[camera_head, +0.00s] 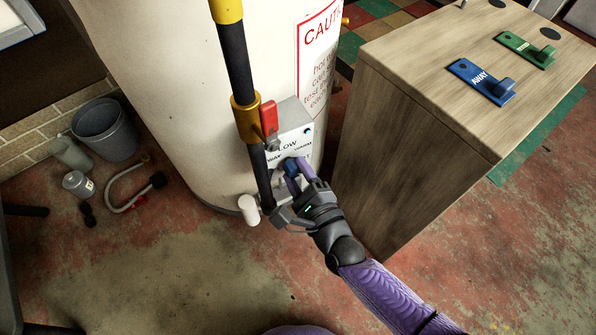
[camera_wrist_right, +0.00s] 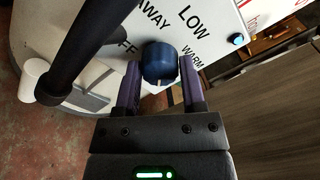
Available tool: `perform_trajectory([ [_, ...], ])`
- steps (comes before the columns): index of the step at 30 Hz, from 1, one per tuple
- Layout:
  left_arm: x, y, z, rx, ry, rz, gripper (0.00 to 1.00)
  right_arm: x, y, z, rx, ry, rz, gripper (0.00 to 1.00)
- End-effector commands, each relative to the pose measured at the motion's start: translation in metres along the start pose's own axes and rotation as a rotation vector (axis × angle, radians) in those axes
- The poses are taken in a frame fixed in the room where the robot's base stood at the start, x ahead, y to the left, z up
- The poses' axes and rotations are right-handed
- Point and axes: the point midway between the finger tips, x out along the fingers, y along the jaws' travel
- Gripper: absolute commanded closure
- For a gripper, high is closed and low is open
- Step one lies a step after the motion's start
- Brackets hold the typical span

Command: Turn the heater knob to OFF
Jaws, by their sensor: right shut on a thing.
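The heater is a large white tank (camera_head: 170,80) with a light grey control box (camera_head: 292,123) low on its front. The blue knob (camera_wrist_right: 158,62) is on the box face, with printed LOW, AWAY and WARM and a partly hidden label ending in "FF" around it. A small pale mark shows on the knob's near edge; I cannot tell which label it matches. My right gripper (camera_wrist_right: 160,85) has its two purple fingers on either side of the knob and is shut on it. In the head view the fingers partly cover the knob (camera_head: 291,167). My left gripper is not in view.
A black and yellow pipe (camera_head: 233,55) with a red valve handle (camera_head: 269,118) runs close left of the box. A wooden cabinet (camera_head: 430,130) stands right, bearing blue (camera_head: 482,82) and green (camera_head: 525,50) hook plates. A bucket (camera_head: 105,130) and hose (camera_head: 130,190) are left.

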Motion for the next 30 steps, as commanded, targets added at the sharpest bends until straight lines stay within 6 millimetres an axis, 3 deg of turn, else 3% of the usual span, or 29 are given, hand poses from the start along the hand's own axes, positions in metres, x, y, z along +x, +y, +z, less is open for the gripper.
perform_trajectory([
  [14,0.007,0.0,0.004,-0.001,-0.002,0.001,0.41,0.0,0.0,0.001,-0.449,0.0,0.001,1.0],
  [30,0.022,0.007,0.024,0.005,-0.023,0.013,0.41,0.0,0.001,0.0,-0.961,-0.001,0.003,1.0],
])
